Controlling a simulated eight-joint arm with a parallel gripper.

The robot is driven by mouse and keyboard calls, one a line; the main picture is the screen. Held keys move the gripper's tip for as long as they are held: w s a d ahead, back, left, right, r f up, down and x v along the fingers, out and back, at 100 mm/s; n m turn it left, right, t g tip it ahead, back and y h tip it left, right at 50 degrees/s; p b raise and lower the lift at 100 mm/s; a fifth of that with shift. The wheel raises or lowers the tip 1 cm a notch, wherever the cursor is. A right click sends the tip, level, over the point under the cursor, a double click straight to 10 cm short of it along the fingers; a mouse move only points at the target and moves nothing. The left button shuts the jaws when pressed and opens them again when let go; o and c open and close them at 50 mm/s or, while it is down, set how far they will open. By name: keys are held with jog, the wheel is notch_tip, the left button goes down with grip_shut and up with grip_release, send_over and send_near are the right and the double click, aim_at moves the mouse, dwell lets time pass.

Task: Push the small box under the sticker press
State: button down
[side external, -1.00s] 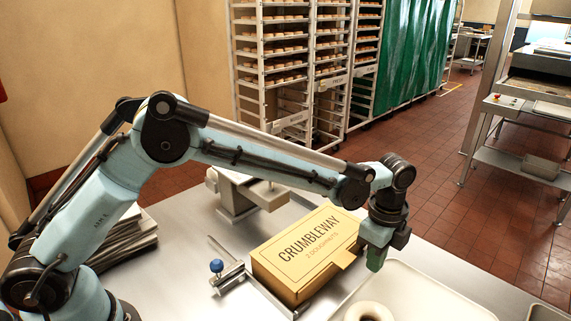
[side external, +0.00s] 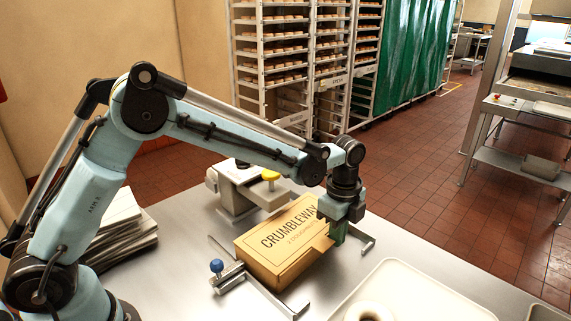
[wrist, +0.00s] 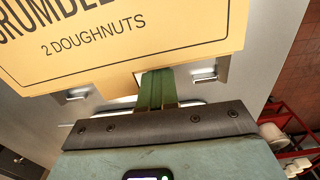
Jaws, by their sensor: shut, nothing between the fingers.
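The small box (side external: 280,250) is yellow, closed, and printed "CRUMBLEWAY". It lies flat on the steel table, and its "2 DOUGHNUTS" lettering shows in the wrist view (wrist: 110,60). The sticker press (side external: 238,190) is a pale machine with a yellow knob, just behind the box in the side view. I cannot tell whether any of the box is beneath its head. My gripper (side external: 340,232) is shut and empty, with green fingers pointing down at the box's right side. In the wrist view the fingertips (wrist: 157,74) are at the box edge, seemingly touching it.
A metal guide with a blue knob (side external: 217,266) stands at the box's left front. A metal bracket (side external: 366,244) lies right of my gripper.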

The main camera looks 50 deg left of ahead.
aim_at(315, 220)
jog(key=a, duration=0.6)
jog(key=shift+a, duration=0.25)
jog(key=shift+d, duration=0.1)
